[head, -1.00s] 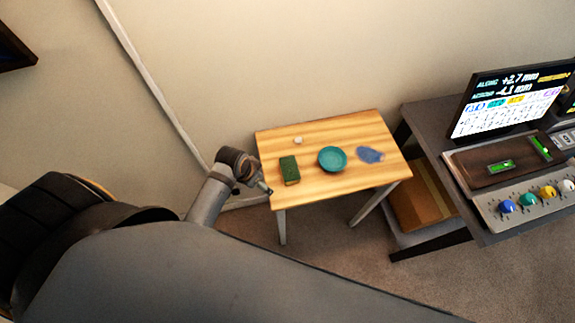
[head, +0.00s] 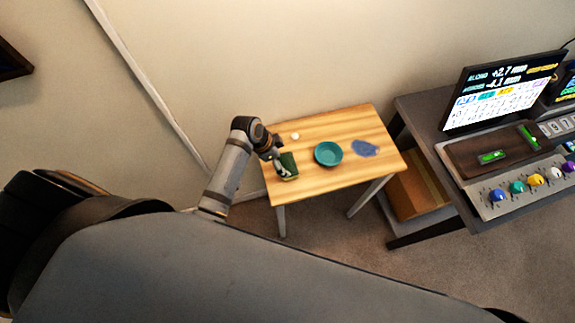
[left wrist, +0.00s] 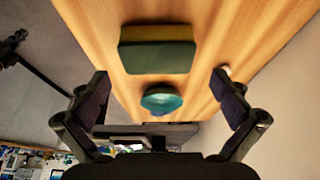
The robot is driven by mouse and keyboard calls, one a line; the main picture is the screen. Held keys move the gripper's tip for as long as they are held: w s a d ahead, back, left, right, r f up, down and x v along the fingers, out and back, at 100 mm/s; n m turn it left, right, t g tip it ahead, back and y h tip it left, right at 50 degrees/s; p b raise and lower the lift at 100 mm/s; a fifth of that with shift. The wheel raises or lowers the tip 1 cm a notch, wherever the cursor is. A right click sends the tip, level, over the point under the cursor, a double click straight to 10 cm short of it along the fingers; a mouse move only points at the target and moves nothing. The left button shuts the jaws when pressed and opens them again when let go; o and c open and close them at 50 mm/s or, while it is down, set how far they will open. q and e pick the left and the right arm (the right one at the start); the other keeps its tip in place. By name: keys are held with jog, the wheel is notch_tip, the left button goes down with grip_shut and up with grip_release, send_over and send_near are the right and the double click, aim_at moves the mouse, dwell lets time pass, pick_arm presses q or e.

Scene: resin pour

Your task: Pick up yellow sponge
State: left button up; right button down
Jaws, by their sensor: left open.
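The sponge (head: 290,163) lies on the left part of a small wooden table and looks dark green from above. In the left wrist view the sponge (left wrist: 157,55) shows a broad green face and a dull yellow strip along one side. My left gripper (head: 279,168) is at the sponge's left side in the head view and hides part of it. In the left wrist view its two fingers (left wrist: 162,84) are spread wide, with nothing between them, and the sponge lies beyond the tips. My right gripper is not in view.
A teal bowl (head: 328,153) stands right of the sponge, with a flat blue patch (head: 365,148) beyond it. A small white object (head: 295,136) lies behind the sponge. The wooden table (head: 345,120) stands near the wall. A desk with a monitor (head: 505,92) and coloured knobs is at right.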

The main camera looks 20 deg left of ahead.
aim_at(288, 164)
pick_arm(q)
jog(key=p+x, duration=0.1)
jog(key=x, duration=0.4)
jog(key=shift+s+d, duration=0.1)
jog(key=shift+d, duration=0.1)
jog(key=c, duration=0.5)
jog(key=shift+r, duration=0.1)
